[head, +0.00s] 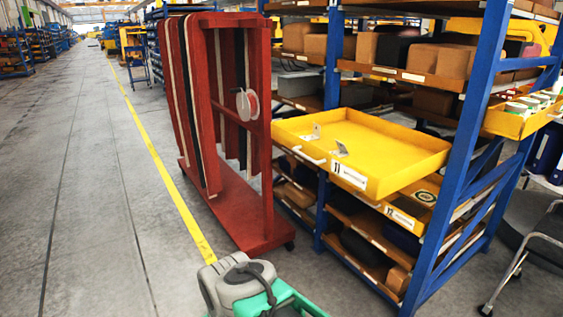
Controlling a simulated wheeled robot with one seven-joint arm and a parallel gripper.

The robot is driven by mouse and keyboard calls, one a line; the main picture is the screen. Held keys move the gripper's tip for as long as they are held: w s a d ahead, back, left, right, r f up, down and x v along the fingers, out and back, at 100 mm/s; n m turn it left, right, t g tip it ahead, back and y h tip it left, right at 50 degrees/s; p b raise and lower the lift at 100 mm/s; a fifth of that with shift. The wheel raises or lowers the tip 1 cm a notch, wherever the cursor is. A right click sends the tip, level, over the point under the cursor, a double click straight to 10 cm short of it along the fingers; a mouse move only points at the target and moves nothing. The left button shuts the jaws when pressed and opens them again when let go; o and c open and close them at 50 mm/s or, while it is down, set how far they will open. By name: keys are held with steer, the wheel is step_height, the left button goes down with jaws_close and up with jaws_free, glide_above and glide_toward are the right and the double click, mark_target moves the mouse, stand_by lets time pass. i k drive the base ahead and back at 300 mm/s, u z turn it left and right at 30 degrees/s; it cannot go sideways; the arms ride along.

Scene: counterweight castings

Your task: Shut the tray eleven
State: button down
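The yellow tray eleven (395,143) is pulled well out of the blue shelf rack, toward the left and front. Its front face carries a white label (348,174) marked 11 and a white bar handle (308,155). Two small pale bracket-like pieces (341,149) show near the tray's front left part; I cannot tell exactly what they are. The rest of the visible tray floor is bare. My gripper is not in view.
Yellow tray twelve (410,207) sits just below, in the blue rack (462,150). A red wheeled rack (230,215) stands left of the tray. A grey and green machine (250,287) is at the bottom. A chair (535,248) stands right. The left aisle is clear.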

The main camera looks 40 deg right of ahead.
mark_target(385, 157)
steer(key=i, duration=1)
steer(key=z, duration=0.25)
